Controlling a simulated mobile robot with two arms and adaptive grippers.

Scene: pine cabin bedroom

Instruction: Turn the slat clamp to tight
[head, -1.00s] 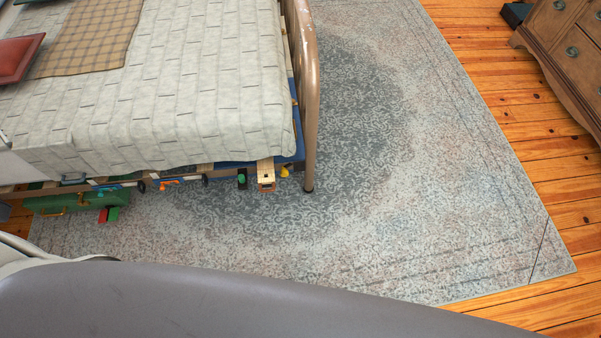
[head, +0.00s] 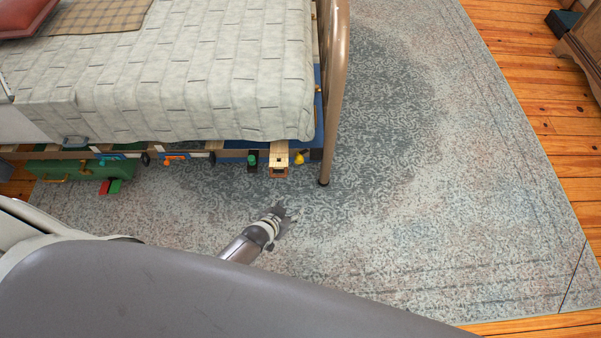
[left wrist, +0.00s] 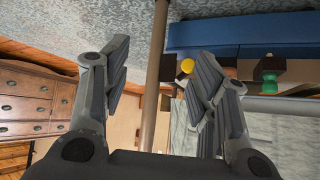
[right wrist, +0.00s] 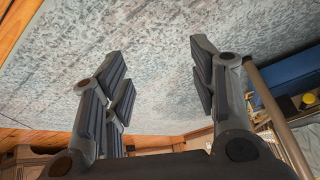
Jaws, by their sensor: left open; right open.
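Several small fittings hang along the bed's slat edge in the head view: a green knob on a dark block (head: 252,160), a pale wooden piece with an orange-brown end (head: 279,160), a yellow knob (head: 300,158), and orange (head: 174,158) and blue (head: 112,156) handles. I cannot tell which is the slat clamp or how it is set. My left gripper (head: 286,213) is open and empty over the rug, short of the bed edge. The left wrist view (left wrist: 155,85) shows it open, with the yellow knob (left wrist: 187,66) and green knob (left wrist: 270,77) beyond. My right gripper (right wrist: 160,75) is open and empty.
The bed's metal leg (head: 327,165) stands right of the fittings and crosses the left wrist view (left wrist: 154,90). A green case (head: 75,170) lies under the bed. A dresser (head: 585,45) stands at the far right.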

